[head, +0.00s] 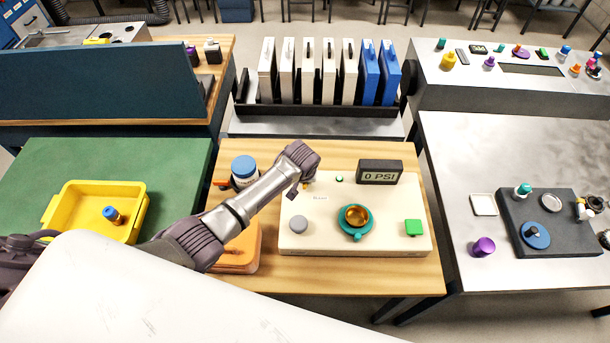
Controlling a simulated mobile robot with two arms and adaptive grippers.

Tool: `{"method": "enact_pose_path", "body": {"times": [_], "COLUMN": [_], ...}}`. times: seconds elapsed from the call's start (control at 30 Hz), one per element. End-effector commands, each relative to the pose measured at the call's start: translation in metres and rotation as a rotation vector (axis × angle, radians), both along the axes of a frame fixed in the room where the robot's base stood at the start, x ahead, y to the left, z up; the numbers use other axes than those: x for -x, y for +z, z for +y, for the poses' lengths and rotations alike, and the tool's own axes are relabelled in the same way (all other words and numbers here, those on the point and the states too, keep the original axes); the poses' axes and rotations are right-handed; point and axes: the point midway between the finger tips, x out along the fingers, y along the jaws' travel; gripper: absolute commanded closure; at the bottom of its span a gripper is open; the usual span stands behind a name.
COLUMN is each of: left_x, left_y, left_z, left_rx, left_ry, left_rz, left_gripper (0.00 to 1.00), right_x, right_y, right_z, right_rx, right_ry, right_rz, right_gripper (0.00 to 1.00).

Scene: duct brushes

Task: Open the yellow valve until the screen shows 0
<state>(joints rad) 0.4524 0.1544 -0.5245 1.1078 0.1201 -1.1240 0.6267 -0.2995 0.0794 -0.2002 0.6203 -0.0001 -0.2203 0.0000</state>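A cream panel box (320,241) lies on the wooden table. A small dark screen (380,172) at its back right reads "0 PSI". A gold-yellow round part (357,214) sits in the middle of a teal round base on the panel; I see no other yellow valve there. My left arm comes in from the left and ends above the panel's back left corner. A small dark piece of my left gripper (293,192) shows below the wrist, apart from the gold-yellow part. Its fingers are mostly hidden. My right gripper is not in view.
The panel also carries a grey knob (298,225), a green square button (413,228) and a small green light. An orange case (240,248) and a blue-lidded jar (244,168) stand left of it. A rack of binders (320,110) is behind.

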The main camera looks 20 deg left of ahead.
Motion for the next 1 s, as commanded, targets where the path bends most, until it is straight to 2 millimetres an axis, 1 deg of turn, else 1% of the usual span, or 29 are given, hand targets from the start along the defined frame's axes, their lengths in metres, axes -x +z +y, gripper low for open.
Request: {"method": "enact_pose_path", "body": {"times": [0.23, 0.57, 0.6, 0.73, 0.77, 1.0], "left_x": [-0.0010, -0.0012, -0.0012, -0.0010, -0.0010, -0.0004], "left_y": [0.0012, 0.0012, 0.0012, 0.0011, 0.0009, 0.0004], "left_z": [-0.0003, -0.0002, -0.0002, -0.0001, -0.0001, 0.0000], "left_rx": [0.001, 0.001, 0.001, 0.001, 0.000, 0.000], "left_ry": [0.034, 0.035, 0.035, 0.035, 0.035, 0.035], "left_rz": [-0.002, -0.003, -0.003, -0.002, -0.002, -0.001], "left_gripper": [1.00, 1.00, 0.85, 0.63, 0.61, 0.61], "right_x": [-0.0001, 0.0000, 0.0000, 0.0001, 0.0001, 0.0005], "right_y": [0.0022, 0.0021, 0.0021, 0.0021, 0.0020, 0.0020], "right_z": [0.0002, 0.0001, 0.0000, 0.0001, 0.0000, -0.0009], "right_rx": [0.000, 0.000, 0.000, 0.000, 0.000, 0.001], "right_ry": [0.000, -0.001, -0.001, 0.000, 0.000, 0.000], "right_rz": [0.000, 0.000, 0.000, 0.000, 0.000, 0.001], "right_gripper": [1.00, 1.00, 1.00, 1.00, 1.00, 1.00]}}
